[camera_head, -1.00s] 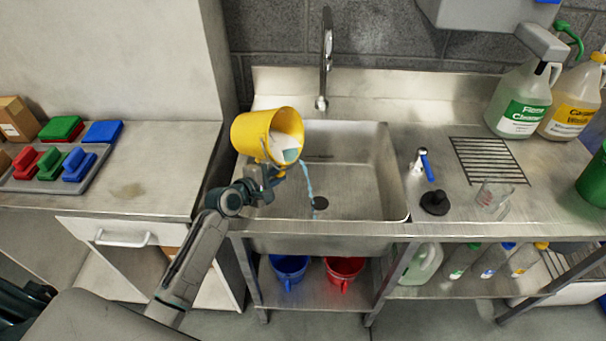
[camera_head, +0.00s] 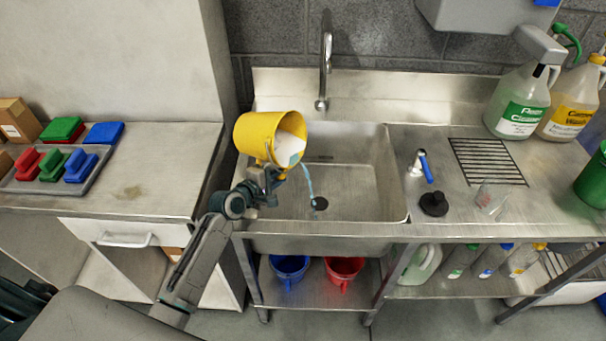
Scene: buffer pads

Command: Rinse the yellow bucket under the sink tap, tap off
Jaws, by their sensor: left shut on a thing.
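The yellow bucket (camera_head: 252,137) is tilted on its side over the left part of the sink basin (camera_head: 358,180). Its mouth faces right and shows a pale inside. A thin blue stream (camera_head: 308,182) runs from its rim down to the dark drain (camera_head: 319,203). My left gripper (camera_head: 264,180) is shut on the bucket at its lower side; the fingertips are partly hidden. The tap (camera_head: 326,65) stands behind the basin, with no water seen at its spout. A blue-handled lever (camera_head: 426,168) is on the counter right of the basin. My right gripper is not in view.
A black plug (camera_head: 434,204), a clear beaker (camera_head: 491,198) and a drain grate (camera_head: 488,161) are on the right counter. Large jugs (camera_head: 519,105) stand behind. Coloured brushes (camera_head: 52,165) lie on a left tray. Blue (camera_head: 289,268) and red (camera_head: 343,270) buckets are on the shelf below.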

